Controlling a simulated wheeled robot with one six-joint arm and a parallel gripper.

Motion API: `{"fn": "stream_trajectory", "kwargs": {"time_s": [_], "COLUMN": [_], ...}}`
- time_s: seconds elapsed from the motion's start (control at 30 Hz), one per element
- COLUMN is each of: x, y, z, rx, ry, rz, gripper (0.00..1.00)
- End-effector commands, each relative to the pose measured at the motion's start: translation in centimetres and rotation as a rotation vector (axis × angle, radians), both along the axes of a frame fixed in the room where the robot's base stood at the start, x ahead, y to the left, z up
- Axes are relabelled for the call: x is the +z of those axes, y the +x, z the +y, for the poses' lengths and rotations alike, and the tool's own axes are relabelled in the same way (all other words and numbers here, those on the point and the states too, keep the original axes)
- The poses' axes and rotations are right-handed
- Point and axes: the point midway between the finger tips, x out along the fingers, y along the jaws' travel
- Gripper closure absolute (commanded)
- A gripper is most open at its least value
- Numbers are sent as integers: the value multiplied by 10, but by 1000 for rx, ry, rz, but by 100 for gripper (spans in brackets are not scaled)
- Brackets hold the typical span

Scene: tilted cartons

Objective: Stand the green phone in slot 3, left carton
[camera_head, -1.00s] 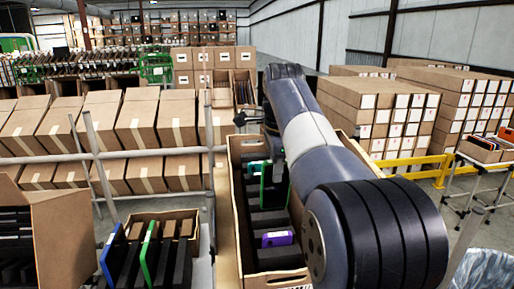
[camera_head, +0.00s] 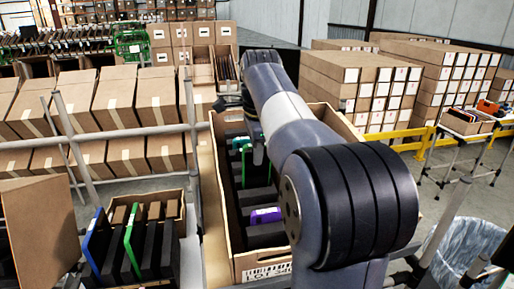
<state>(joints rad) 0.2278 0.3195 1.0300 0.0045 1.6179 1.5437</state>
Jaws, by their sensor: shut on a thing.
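A green phone (camera_head: 246,166) stands upright among dark dividers in the large middle carton (camera_head: 228,229). My gripper (camera_head: 257,148) is at the far part of this carton, just beside the green phone's upper edge, mostly hidden by my arm. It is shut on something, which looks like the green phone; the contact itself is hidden. A second green edge (camera_head: 240,142) shows just behind. A purple phone (camera_head: 265,216) sits nearer in the same carton. The slot numbers cannot be read.
A smaller carton at lower left holds a blue phone (camera_head: 95,240), a green-edged phone (camera_head: 131,243) and dark dividers. A brown carton flap (camera_head: 38,235) stands at far left. Metal rails (camera_head: 120,137) run behind. A bin with a clear bag (camera_head: 455,250) is at lower right.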

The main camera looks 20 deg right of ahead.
Motion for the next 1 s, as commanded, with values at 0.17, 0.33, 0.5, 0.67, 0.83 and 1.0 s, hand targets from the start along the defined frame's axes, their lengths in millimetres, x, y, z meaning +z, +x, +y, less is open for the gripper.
{"fn": "stream_trajectory", "kwargs": {"time_s": [0.17, 0.33, 0.5, 0.67, 0.83, 1.0], "x": [-14, -26, -38, -49, -61, -72], "y": [2, 4, 6, 8, 10, 12], "z": [0, -1, -1, -2, -2, -2], "rx": [0, 0, 0, 0, 0, 0], "ry": [0, 0, 0, 0, 0, 0], "rz": [-1, 0, -1, 0, 0, 0], "gripper": [100, 100, 100, 100, 100, 100]}}
